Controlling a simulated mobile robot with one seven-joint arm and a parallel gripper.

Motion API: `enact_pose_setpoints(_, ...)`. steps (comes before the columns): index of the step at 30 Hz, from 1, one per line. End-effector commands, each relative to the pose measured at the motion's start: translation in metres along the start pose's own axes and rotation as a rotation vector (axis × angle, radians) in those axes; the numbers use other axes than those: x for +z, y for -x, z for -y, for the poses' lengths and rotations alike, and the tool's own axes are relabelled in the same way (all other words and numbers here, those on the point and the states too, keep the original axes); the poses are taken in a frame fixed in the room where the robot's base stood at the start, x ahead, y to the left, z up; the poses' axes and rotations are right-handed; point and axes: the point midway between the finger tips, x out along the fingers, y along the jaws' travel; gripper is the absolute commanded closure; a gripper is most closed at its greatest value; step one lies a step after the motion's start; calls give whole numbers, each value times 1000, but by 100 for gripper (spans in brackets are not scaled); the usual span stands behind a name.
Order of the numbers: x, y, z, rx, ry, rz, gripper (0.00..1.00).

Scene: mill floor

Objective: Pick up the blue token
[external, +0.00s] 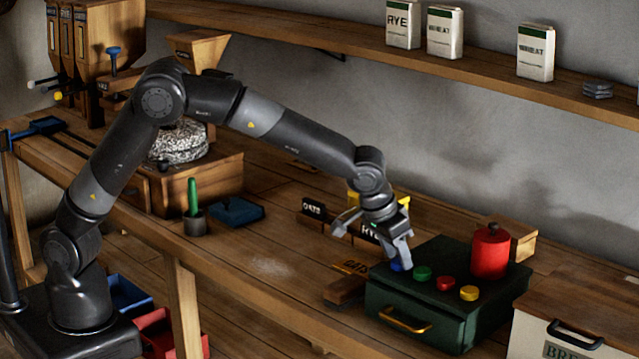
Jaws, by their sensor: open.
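The blue token (397,266) lies on top of the dark green box (385,302), near its back left edge. It is partly hidden by my gripper (403,264). My gripper points down with its fingertips close to the blue token; I cannot tell whether they touch it. The gripper is open. A green token (422,273), a red token (446,283) and a yellow token (469,293) lie in a row to the right of the blue one.
A red canister (490,253) stands at the back right of the box. A bin (560,338) is at the front right.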

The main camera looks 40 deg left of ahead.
Motion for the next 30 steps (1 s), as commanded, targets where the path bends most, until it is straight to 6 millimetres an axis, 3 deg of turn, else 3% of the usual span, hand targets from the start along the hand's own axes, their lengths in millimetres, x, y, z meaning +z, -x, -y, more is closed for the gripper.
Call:
enact_pose_setpoints(8,-1,-7,0,1,1,-2,56)
enact_pose_setpoints(20,-1,-7,0,1,1,-1,88)
enact_pose_setpoints(30,-2,-3,0,1,2,-2,89)
